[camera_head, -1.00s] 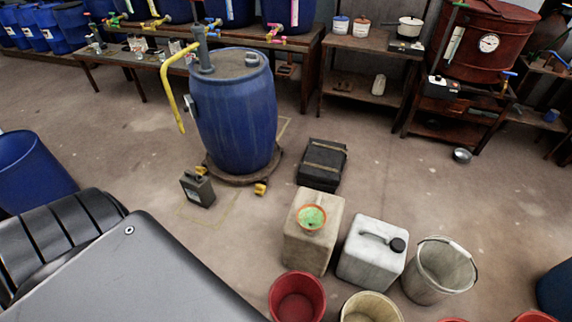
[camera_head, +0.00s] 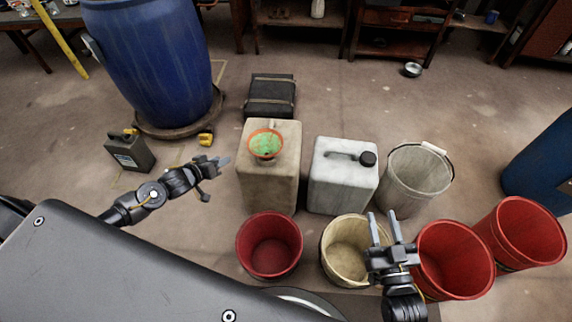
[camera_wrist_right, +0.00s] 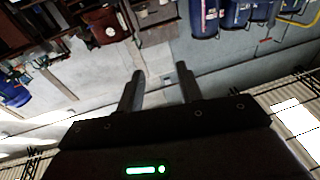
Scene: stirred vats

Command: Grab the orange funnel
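The orange funnel (camera_head: 266,143) sits on top of the beige jerrycan (camera_head: 270,180) in the head view, with green inside its bowl. My left gripper (camera_head: 219,166) is just left of the beige jerrycan, apart from the funnel; its finger gap is hard to make out. My right gripper (camera_head: 382,229) is open and empty, above the cream bucket (camera_head: 338,262), to the right of and nearer than the funnel. Its two spread fingers (camera_wrist_right: 160,92) also show in the right wrist view, with nothing between them. The funnel is not in the right wrist view.
A white jerrycan (camera_head: 343,187) and a grey bucket (camera_head: 416,180) stand right of the beige one. Red buckets (camera_head: 270,246) stand in front and at right. A black case (camera_head: 271,96) lies behind. A blue barrel (camera_head: 150,60) stands back left.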

